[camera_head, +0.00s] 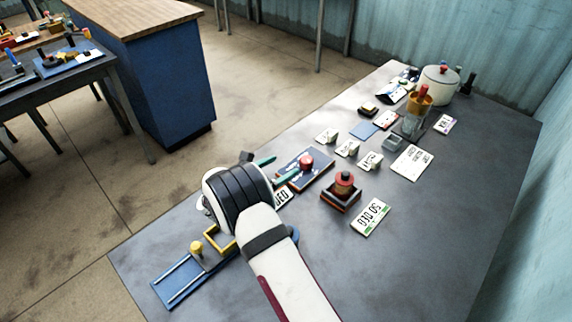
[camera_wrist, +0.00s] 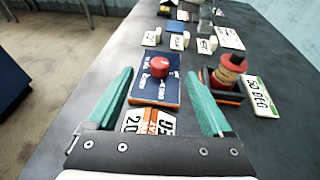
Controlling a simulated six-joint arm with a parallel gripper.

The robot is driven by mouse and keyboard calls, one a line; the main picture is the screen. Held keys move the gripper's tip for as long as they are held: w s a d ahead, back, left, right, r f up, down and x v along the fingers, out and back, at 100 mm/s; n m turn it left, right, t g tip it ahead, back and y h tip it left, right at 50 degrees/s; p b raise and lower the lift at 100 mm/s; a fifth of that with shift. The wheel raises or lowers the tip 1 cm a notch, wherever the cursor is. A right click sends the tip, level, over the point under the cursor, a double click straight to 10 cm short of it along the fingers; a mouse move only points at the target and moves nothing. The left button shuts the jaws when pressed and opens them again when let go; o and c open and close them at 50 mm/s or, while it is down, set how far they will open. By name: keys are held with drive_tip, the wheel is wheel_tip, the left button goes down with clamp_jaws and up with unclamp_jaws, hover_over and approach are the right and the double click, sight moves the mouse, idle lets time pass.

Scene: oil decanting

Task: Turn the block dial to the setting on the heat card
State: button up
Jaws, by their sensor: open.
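The block dial is a red knob (camera_head: 306,161) on a dark blue panel (camera_head: 318,180) with white markings. In the wrist view the knob (camera_wrist: 160,66) stands on the panel (camera_wrist: 150,93), too small to read its setting. The heat card (camera_head: 371,216) is white with a green strip and reads "50 DEG"; it also shows in the wrist view (camera_wrist: 261,96), right of the dial. My gripper (camera_head: 275,169) is open and empty, with teal fingers. In the wrist view the open fingers (camera_wrist: 158,76) frame the dial, with the knob between and beyond their tips.
Small label cards, a beaker and a pot (camera_head: 439,83) stand farther back. A blue rack (camera_head: 178,283) is at front left.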

sight(305, 161)
drive_tip(key=s+y, duration=0.1)
drive_tip(key=s+d+n+y, duration=0.1)
drive_tip(key=s+n+t, duration=0.1)
drive_tip(key=shift+d+f+y, duration=0.3)
drive_tip(key=shift+f+y, duration=0.05)
drive_tip(key=shift+y, duration=0.05)
drive_tip(key=shift+s+d+f+n+y, duration=0.15)
drive_tip(key=shift+f+n+y, duration=0.15)
drive_tip(key=shift+n, duration=0.1)
drive_tip(key=x, duration=1.5)
drive_tip(key=shift+d, duration=0.15)
